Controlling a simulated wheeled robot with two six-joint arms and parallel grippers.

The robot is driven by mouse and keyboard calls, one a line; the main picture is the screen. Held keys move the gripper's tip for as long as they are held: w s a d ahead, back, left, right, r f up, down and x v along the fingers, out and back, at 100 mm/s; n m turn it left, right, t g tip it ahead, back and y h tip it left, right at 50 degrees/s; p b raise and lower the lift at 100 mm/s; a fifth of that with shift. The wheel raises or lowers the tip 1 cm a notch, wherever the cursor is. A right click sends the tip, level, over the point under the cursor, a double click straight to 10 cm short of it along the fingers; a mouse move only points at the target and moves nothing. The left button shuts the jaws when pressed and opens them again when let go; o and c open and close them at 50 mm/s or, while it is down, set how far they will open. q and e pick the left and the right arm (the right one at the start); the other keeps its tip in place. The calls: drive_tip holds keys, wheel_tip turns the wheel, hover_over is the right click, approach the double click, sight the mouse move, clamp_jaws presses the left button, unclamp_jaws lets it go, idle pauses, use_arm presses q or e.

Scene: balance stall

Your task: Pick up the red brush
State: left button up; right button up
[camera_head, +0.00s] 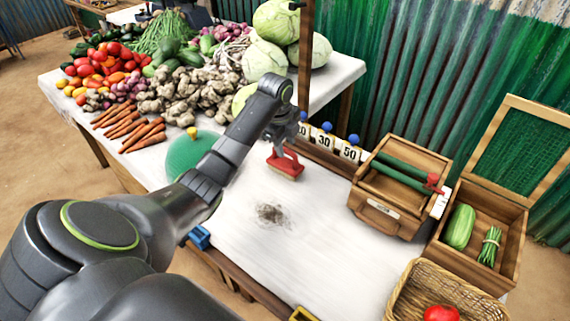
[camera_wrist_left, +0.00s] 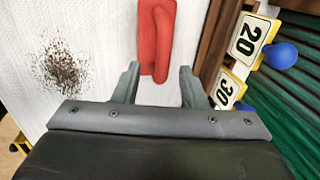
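The red brush (camera_head: 285,164) lies on the white tabletop, near the wooden post, with a pale underside showing. My left gripper (camera_head: 284,143) is just above the brush in the head view. In the left wrist view my left gripper (camera_wrist_left: 159,72) is open, with one finger on each side of the handle's near end and gaps on both sides. The brush's far end is cut off there. My right gripper is not in view.
A dark dirt patch (camera_head: 272,215) marks the white tabletop (camera_head: 310,240). Number cards (camera_head: 324,141) with blue knobs line the back edge. A wooden box (camera_head: 387,210), a crate (camera_head: 475,270) and a wicker basket (camera_head: 402,297) stand right. Vegetables crowd the back left.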

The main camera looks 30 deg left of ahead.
sight(286, 149)
use_arm(q)
drive_tip(key=f, duration=0.2)
drive_tip(key=w+f, duration=0.1)
drive_tip(key=f, duration=0.1)
drive_tip(key=shift+a+f, duration=0.15)
drive_tip(key=shift+a, duration=0.05)
clamp_jaws()
